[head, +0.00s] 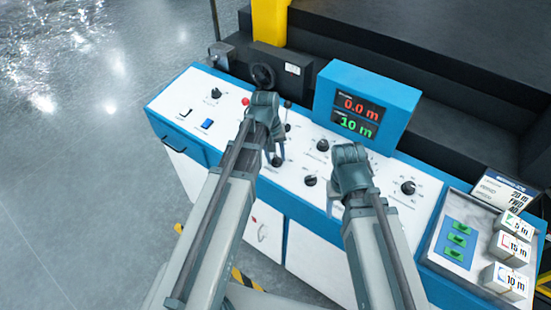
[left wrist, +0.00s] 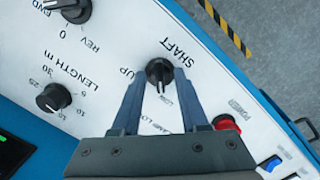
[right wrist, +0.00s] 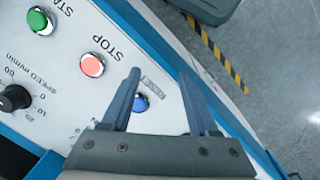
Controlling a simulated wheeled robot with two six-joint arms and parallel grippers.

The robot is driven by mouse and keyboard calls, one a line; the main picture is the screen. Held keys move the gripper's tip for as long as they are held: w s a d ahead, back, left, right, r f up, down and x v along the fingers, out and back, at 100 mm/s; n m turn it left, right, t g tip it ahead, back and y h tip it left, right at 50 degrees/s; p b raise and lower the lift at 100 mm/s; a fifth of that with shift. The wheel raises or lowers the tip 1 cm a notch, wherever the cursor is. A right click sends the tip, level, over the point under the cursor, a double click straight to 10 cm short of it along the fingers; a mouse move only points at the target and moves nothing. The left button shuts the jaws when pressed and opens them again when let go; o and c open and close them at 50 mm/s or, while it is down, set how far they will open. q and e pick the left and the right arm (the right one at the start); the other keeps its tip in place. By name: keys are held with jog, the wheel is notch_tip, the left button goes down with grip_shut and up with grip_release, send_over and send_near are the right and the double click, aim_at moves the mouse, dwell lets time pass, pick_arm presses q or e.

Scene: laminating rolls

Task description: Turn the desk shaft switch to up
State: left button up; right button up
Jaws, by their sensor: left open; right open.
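The shaft switch (left wrist: 159,72) is a black knob on the white desk panel, labelled SHAFT, UP and LOW. Its white pointer is toward LOW in the left wrist view. In the head view it shows as a small black knob (head: 277,161) beneath my left gripper (head: 271,150). My left gripper is open, with its fingers on either side of the knob in the left wrist view; whether they touch it I cannot tell. My right gripper (right wrist: 160,78) is open and empty, over the panel by a blue button (right wrist: 141,103) and the red STOP button (right wrist: 92,65).
The length knob (left wrist: 54,97) and a FWD/REV knob (left wrist: 75,8) are near the shaft switch. A red power button (left wrist: 227,123) is close to one left finger. A blue display box (head: 368,105) stands behind, and a tray with roll-length blocks (head: 508,283) is at right.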

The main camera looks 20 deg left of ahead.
pick_arm(q)
grip_shut()
jog(key=shift+m, duration=0.3)
jog(key=m, duration=0.4)
jog(key=shift+y, duration=0.3)
pick_arm(e)
jog(key=shift+r, duration=0.1)
pick_arm(q)
jog(key=m, duration=0.4)
jog(key=shift+d+m, duration=0.15)
jog(key=shift+m, duration=0.25)
jog(key=m+y, duration=0.1)
jog(key=m, duration=0.3)
jog(key=shift+s, duration=0.1)
jog(key=shift+m+t, duration=0.3)
jog(key=shift+m, duration=2.1)
